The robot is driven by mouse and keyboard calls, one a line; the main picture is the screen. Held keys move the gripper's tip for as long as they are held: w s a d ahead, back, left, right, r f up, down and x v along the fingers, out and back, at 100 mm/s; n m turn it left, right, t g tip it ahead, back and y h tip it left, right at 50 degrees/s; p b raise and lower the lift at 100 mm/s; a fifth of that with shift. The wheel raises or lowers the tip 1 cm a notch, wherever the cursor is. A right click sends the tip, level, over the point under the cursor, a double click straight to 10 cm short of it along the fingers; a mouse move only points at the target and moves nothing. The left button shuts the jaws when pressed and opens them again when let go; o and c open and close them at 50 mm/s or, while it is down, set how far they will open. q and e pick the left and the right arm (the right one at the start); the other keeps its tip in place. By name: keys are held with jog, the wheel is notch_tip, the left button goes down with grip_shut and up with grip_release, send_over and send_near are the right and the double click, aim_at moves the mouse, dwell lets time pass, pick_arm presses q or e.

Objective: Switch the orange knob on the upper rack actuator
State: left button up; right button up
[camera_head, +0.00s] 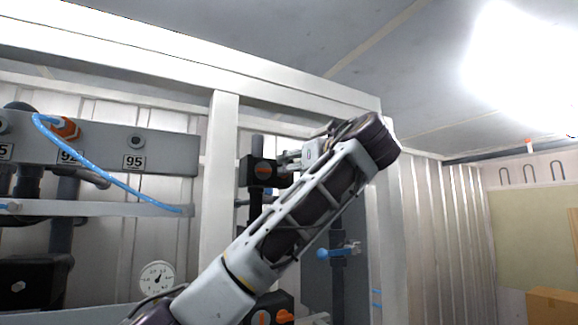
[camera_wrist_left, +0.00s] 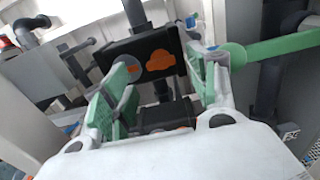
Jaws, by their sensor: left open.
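The upper rack actuator (camera_head: 257,181) is a black box with an orange knob (camera_head: 263,171) on its front, on a dark vertical pipe behind the white frame. My right gripper is out of view.
A lower black actuator (camera_head: 285,302) with orange parts sits below, partly behind my arm. A white upright post (camera_head: 217,180) stands left of the upper actuator. A blue-handled valve (camera_head: 338,252) is at lower right. A blue hose (camera_head: 100,172) and a gauge (camera_head: 157,279) are at left.

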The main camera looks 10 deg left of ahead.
pick_arm(q)
jog(key=shift+p+x, duration=0.6)
jog(key=shift+x, duration=1.75)
jog(key=shift+c, duration=0.4)
jog(key=c, duration=0.9)
